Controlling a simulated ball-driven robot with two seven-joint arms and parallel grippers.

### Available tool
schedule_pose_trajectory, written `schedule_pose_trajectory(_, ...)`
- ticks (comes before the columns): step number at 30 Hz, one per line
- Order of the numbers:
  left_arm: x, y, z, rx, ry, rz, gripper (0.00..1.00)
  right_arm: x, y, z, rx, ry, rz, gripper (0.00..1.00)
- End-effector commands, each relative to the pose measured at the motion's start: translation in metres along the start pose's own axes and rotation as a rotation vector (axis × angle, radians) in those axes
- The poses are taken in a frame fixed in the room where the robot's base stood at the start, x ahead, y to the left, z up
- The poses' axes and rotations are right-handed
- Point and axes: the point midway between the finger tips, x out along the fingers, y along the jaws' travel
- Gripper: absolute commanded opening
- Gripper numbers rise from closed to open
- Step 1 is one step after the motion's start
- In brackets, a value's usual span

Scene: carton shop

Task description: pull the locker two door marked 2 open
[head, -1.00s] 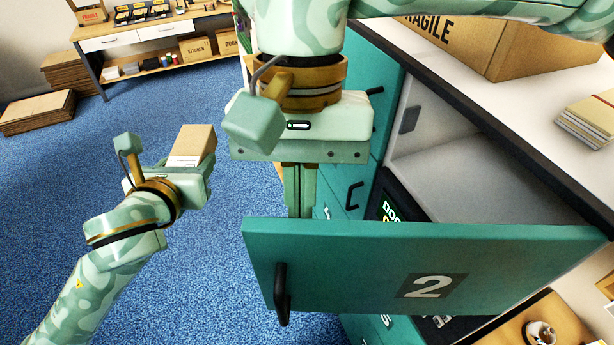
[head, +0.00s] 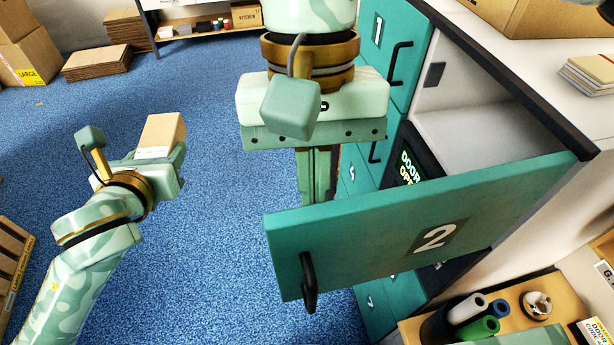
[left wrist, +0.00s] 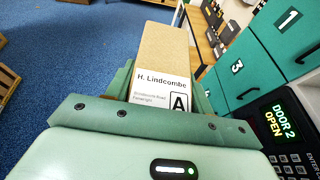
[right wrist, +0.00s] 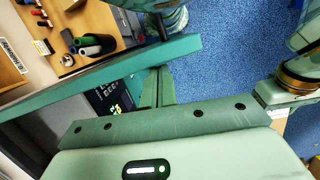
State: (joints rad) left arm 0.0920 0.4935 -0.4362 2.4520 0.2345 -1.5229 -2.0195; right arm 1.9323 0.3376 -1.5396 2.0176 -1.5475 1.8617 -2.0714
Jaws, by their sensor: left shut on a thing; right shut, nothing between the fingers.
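The teal locker door marked 2 (head: 420,225) stands swung wide out from the locker, hinged at the right, with a black handle (head: 308,282) on its outer face. The pale locker interior (head: 480,120) shows behind it. My right gripper (head: 318,192) is shut and empty, pointing down on the inner side of the door near its free end. In the right wrist view its fingers (right wrist: 158,88) are close to the door (right wrist: 110,78); I cannot tell whether they touch. My left gripper (head: 160,165) is shut on a small labelled carton (head: 163,135), away to the left.
A keypad screen (left wrist: 283,122) reads "DOOR 2 OPEN". Doors 1 (left wrist: 289,18) and 3 (left wrist: 237,68) are closed. A pallet (head: 12,260) lies at the left edge. Blue floor is clear between.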

Motion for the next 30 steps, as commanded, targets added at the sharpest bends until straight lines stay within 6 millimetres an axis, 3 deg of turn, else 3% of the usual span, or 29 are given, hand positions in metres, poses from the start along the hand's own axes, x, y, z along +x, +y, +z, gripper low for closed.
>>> schedule_pose_trajectory(14,0.000,0.000,0.000,0.000,-0.001,0.000,0.24,-0.009,0.000,-0.001,0.000,0.004,-0.001,0.00)
schedule_pose_trajectory(24,0.000,0.000,0.000,0.000,-0.001,0.000,0.24,-0.084,-0.001,0.000,0.003,0.003,-0.001,0.00)
schedule_pose_trajectory(30,-0.001,0.000,0.004,0.000,-0.001,0.000,0.24,-0.114,0.000,0.000,0.001,0.002,-0.001,0.00)
